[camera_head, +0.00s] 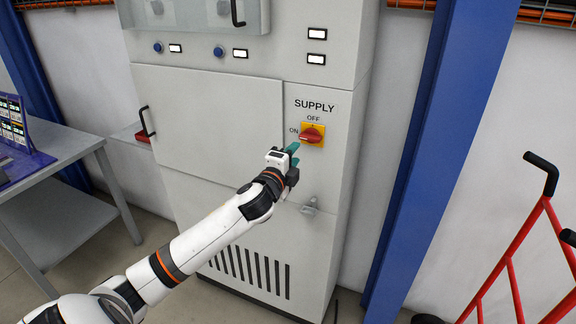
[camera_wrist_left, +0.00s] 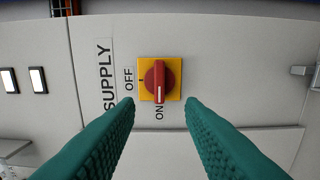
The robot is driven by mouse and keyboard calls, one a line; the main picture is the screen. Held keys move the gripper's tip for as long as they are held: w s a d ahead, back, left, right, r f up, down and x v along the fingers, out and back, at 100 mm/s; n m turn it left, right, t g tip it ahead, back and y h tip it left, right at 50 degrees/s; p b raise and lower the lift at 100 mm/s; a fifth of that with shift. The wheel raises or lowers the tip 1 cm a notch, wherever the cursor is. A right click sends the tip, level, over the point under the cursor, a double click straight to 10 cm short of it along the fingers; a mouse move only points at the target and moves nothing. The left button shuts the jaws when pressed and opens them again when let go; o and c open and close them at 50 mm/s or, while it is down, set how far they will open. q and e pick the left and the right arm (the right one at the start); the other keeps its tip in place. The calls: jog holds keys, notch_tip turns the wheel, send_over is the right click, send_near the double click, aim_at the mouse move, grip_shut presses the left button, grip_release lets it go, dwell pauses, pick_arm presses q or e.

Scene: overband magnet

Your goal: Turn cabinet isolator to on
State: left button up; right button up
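The cabinet isolator is a red rotary handle (camera_head: 312,134) on a yellow square plate, under the SUPPLY label, with OFF above it and ON to its left. It also shows in the left wrist view (camera_wrist_left: 159,78), where the picture is turned sideways. The handle lies level in the head view, and its white-marked end points at ON. My left gripper (camera_head: 295,152) is just left of and below the isolator. In the wrist view its two teal fingers (camera_wrist_left: 160,103) are apart with nothing between them, and the handle lies beyond their tips. My right gripper is not in view.
A blue post (camera_head: 430,140) stands to the right, a red trolley frame (camera_head: 515,270) further right. A grey table (camera_head: 60,140) is at left.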

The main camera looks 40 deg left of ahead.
pick_arm(q)
jog(key=shift+v, duration=1.45)
notch_tip(320, 180, down, 22)
jog(key=s+a+n+g, duration=0.1)
jog(key=a+n+g, duration=0.2)
jog(key=n+g, duration=0.1)
jog(key=s+d+f+n+g+h, duration=0.1)
jog(key=s+d+f+n+g, duration=0.15)
jog(key=s+f, duration=0.6)
jog(key=s+d+f+n+g+h, duration=0.1)
jog(key=s+f+g, duration=0.2)
jog(key=f, duration=1.1)
jog(key=s+d+f+n+g, duration=0.1)
jog(key=s+d+f, duration=0.2)
jog(key=s+f, duration=0.25)
jog(key=s+d+f+n+g+h, duration=0.1)
jog(key=s+d+f, duration=0.1)
jog(key=s+f, duration=0.4)
jog(key=s+d+f+n+g, duration=0.1)
jog(key=s+d+f+g, duration=0.2)
jog(key=s, duration=0.4)
jog(key=s+d+f+n+g, duration=0.1)
jog(key=s+d+f, duration=0.2)
jog(key=s, duration=0.6)
jog(key=s+d+f+n+g+h, duration=0.1)
jog(key=s+d+f, duration=0.3)
jog(key=s, duration=0.5)
jog(key=shift+d+f, duration=0.25)
jog(key=shift+d, duration=0.5)
